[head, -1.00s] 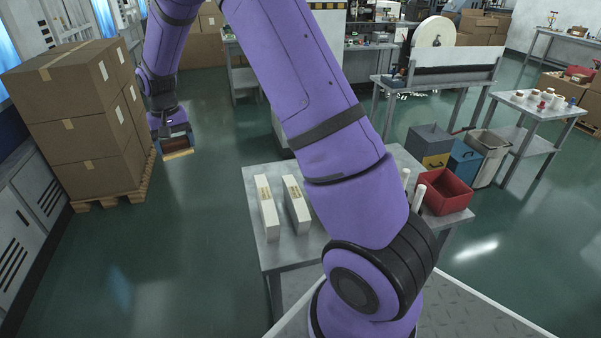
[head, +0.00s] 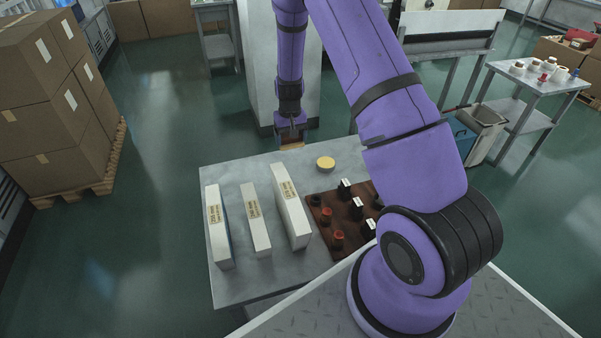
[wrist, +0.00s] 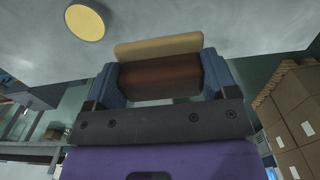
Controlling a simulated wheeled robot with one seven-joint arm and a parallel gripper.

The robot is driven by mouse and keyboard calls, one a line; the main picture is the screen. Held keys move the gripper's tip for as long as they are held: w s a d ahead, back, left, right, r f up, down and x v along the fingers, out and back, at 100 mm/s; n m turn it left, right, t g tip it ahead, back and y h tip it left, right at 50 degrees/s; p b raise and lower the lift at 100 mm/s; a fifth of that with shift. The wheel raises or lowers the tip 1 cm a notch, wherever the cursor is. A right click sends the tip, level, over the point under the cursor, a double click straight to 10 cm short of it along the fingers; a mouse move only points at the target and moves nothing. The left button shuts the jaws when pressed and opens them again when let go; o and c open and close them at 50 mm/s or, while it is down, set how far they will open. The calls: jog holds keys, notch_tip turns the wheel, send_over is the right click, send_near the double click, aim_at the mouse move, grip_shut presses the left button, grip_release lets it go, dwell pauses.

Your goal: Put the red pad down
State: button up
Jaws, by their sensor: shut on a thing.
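My gripper (head: 291,140) is shut on a pad, over or just beyond the far edge of the grey table (head: 232,178). In the wrist view the held red pad (wrist: 160,77) shows a dark red-brown body between the blue fingers, with a tan strip (wrist: 158,46) along its outer side. The pad looks apart from the tabletop, but its exact height is hard to tell. A round yellow disc (head: 326,163) lies on the table right of my gripper; it also shows in the wrist view (wrist: 85,22).
Three white labelled boxes (head: 255,222) stand on the table's left half. A brown board (head: 322,205) with red and black pieces lies to the right, partly behind my arm. The table's back left is bare. Stacked cartons (head: 50,110) stand at far left.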

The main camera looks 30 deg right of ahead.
aim_at(299, 142)
jog(key=d+f, duration=0.1)
jog(key=s+d+f, duration=0.1)
jog(key=shift+s+d+f, duration=0.1)
jog(key=shift+s+f, duration=0.15)
jog(key=shift+f, duration=0.05)
notch_tip(299, 142, down, 5)
jog(key=shift+s+d+f, duration=0.1)
jog(key=shift+f, duration=2.55)
jog(key=o, duration=0.9)
jog(key=shift+f, duration=0.1)
